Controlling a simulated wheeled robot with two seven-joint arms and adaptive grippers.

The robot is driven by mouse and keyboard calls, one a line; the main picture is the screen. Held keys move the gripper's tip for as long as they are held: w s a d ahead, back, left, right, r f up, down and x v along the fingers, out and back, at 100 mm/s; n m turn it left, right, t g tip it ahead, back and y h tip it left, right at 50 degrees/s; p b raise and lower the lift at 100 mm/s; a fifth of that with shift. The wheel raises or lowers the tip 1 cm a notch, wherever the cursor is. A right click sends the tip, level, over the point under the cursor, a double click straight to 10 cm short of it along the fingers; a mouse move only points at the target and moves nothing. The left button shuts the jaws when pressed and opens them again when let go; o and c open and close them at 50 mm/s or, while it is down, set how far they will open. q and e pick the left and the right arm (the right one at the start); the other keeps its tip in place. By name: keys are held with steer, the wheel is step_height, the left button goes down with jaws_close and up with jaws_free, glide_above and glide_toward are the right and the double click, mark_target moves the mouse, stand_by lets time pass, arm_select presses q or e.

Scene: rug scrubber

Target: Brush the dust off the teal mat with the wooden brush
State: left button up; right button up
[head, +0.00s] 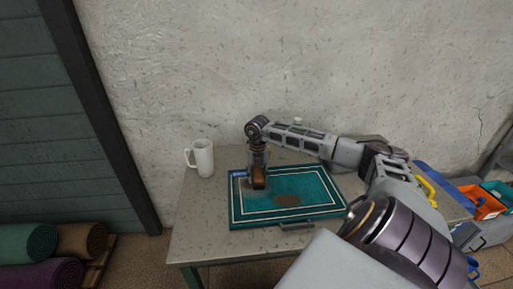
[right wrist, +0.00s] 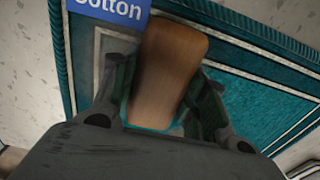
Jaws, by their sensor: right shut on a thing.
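The teal mat (head: 318,184) with pale border lines lies on the table. A brown dust patch (head: 286,200) shows on its middle, toward the front. My right gripper (head: 258,172) points down over the mat's left part and is shut on the wooden brush (head: 259,183). In the right wrist view the brush (right wrist: 168,70) stands between the two fingers, and the teal mat (right wrist: 238,85) lies behind it. The brush's bristles are hidden, so I cannot tell whether they touch the mat. My left gripper is not in view.
A white mug (head: 201,158) stands on the grey table (head: 205,220) left of the mat. A blue label (right wrist: 110,10) reading "Cotton" lies at the mat's corner. Rolled rugs (head: 28,243) lie at the lower left. Coloured bins (head: 484,205) stand at the right.

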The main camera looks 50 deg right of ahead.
mark_target(248, 182)
steer(key=shift+w+a, duration=0.1)
steer(key=shift+w+a+f, duration=0.15)
steer(key=shift+w+a, duration=0.65)
steer(key=shift+a, duration=0.2)
steer(key=shift+w+a+f, duration=0.15)
steer(key=shift+w+a, duration=0.2)
steer(key=shift+a, duration=0.25)
steer(key=shift+a, duration=0.1)
steer(key=shift+w+a, duration=1.35)
steer(key=shift+a, duration=0.2)
steer(key=shift+d, duration=0.15)
steer(key=shift+s+d+r, duration=0.15)
steer(key=shift+s+d, duration=0.5)
steer(key=shift+d, duration=0.2)
steer(key=shift+s+d+r, duration=0.1)
steer(key=shift+s+d, duration=0.55)
steer(key=shift+d, duration=0.15)
